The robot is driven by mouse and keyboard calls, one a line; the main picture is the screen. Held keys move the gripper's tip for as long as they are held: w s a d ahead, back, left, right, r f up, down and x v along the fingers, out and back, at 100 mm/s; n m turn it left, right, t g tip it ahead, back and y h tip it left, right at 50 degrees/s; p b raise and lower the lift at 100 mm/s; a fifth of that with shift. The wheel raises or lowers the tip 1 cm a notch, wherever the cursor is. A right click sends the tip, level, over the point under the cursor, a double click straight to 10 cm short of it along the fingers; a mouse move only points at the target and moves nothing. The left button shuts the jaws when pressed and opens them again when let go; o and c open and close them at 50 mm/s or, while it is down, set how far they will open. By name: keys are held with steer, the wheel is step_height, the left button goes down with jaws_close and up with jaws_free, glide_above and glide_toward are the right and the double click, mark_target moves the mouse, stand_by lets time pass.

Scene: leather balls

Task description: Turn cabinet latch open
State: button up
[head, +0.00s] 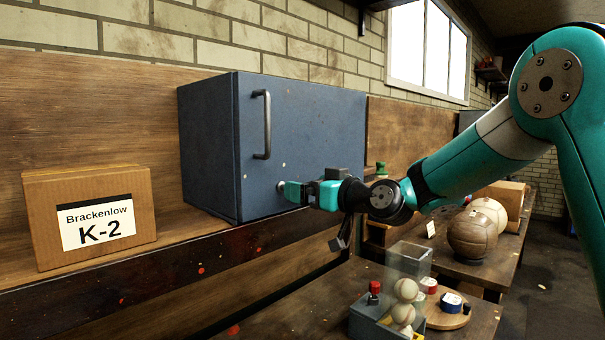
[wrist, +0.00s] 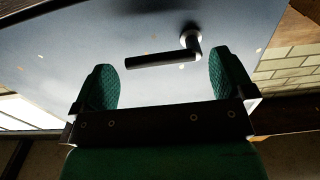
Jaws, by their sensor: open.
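The blue cabinet (head: 300,125) stands on a wooden shelf with its door shut. A vertical bar handle (head: 263,125) is at the left of the door. My gripper (head: 300,192) is at the lower part of the door, pointing at it. In the wrist view the dark latch lever (wrist: 160,60) lies nearly level across the door, with its round pivot (wrist: 190,38) at the right end. My gripper (wrist: 162,65) is open, one green finger near each end of the lever. I cannot tell whether a finger touches it. The lever is mostly hidden in the head view.
A cardboard box (head: 90,217) labelled "Brackenlow K-2" stands left of the cabinet. Below right, a lower bench holds pale balls (head: 405,300), a clear box (head: 408,262) and a round board (head: 445,315). Brown leather balls (head: 472,233) sit farther back. The space before the door's left is clear.

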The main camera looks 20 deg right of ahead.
steer(key=shift+p+x, duration=0.4)
steer(key=shift+x, duration=0.95)
